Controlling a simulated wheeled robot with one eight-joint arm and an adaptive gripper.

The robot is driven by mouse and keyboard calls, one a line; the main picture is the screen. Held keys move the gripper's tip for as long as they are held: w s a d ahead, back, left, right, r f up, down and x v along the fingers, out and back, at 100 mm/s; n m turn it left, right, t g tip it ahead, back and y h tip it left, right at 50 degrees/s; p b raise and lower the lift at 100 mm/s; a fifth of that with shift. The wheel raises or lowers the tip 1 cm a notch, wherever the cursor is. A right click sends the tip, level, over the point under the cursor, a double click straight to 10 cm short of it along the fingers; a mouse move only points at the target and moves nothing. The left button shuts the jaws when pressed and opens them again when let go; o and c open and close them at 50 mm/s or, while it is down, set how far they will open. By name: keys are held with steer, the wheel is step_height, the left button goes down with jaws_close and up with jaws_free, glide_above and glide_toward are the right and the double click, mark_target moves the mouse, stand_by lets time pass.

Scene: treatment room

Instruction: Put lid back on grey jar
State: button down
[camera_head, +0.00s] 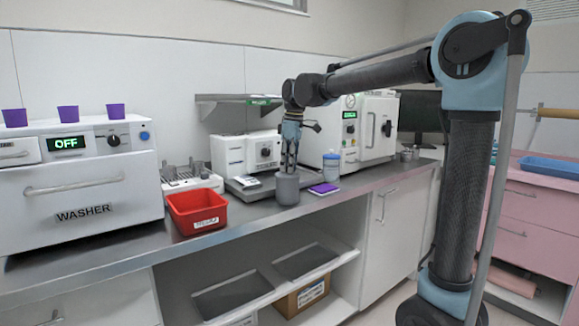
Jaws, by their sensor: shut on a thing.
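The grey jar (287,190) stands upright on the steel counter, near its front edge. My gripper (289,168) points straight down over the jar and is shut on the grey lid at the jar's mouth. The lid is small and dark here and hard to tell apart from the jar's rim. I cannot tell whether the lid is seated or just above the rim.
A jar with a blue lid (331,168) and a purple pad (323,189) are close on the right. A red bin (197,211) is to the left on the counter (252,222). White machines stand behind; the washer (80,180) is at far left.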

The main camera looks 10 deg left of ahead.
steer(key=shift+f, duration=0.1)
stand_by(0.8)
steer(key=c, duration=1.5)
jaws_free()
steer(key=shift+o, duration=0.2)
steer(key=o, duration=0.5)
steer(key=shift+r, duration=3.55)
